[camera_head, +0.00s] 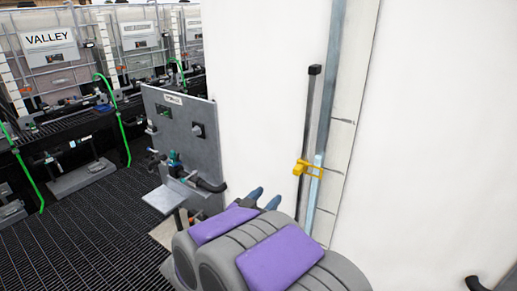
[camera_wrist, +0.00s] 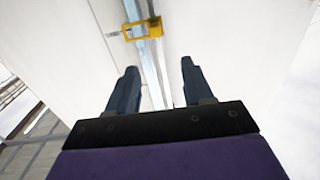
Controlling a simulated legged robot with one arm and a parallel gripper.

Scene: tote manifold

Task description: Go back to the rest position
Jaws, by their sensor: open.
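My gripper (camera_wrist: 158,88) is open and empty in the wrist view, with its two dark blue fingers apart. In the head view my gripper's fingers (camera_head: 264,197) show beyond my grey and purple arm links, low in the middle. A yellow bracket (camera_head: 307,169) sits around a clear vertical tube on the white tank wall. It also shows in the wrist view (camera_wrist: 142,29), ahead of the fingers and apart from them. My arm hides the lower end of the tube.
A grey panel (camera_head: 183,133) with knobs, pipes and a small shelf (camera_head: 164,199) stands left of my arm. Caged white totes (camera_head: 50,50), one labelled VALLEY, line the back left with green hoses (camera_head: 113,115). Dark grated floor (camera_head: 85,235) is open at lower left. The white tank (camera_head: 430,150) fills the right.

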